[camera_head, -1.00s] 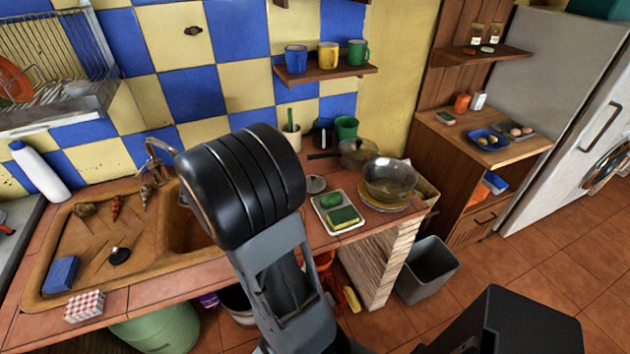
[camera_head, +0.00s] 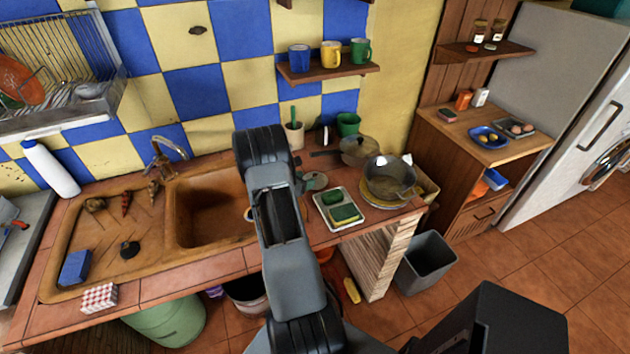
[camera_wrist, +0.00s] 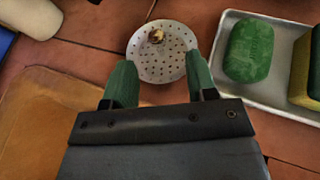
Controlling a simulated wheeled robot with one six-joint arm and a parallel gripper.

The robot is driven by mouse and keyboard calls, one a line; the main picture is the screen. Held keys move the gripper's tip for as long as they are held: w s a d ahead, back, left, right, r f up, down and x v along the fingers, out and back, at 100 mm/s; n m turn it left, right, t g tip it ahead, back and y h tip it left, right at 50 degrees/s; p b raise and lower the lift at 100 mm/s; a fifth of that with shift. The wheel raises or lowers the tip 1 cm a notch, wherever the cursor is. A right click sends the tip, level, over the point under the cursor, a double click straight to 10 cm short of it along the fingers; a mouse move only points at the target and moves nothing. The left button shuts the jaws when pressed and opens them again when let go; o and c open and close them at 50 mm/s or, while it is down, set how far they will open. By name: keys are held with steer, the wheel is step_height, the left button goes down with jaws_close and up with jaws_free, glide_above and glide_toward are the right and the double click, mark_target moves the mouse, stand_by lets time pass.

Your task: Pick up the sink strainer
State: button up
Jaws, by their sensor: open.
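The sink strainer (camera_wrist: 158,62) is a pale round disc with small holes and a brownish knob. It lies on the tiled counter in the wrist view, just beyond and between my fingertips. In the head view, part of the strainer (camera_head: 320,181) shows right of my arm, left of the tray. My gripper (camera_wrist: 161,82) is open, with its two green fingers apart and nothing held between them. In the head view my arm hides most of the gripper. I cannot tell the height of the fingers above the counter.
A metal tray (camera_wrist: 283,101) with a green soap-like block (camera_wrist: 249,50) and a sponge (camera_head: 345,214) lies close right of the strainer. The brown sink (camera_head: 205,215) is to the left. A pan (camera_head: 358,150) and glass pot (camera_head: 388,178) stand behind the tray.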

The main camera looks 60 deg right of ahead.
mark_target(315, 175)
steer(key=shift+p+x, duration=1.15)
steer(key=shift+x, duration=2.15)
steer(key=shift+w, duration=0.15)
steer(key=shift+r, duration=0.1)
steer(key=shift+c, duration=0.3)
jaws_close()
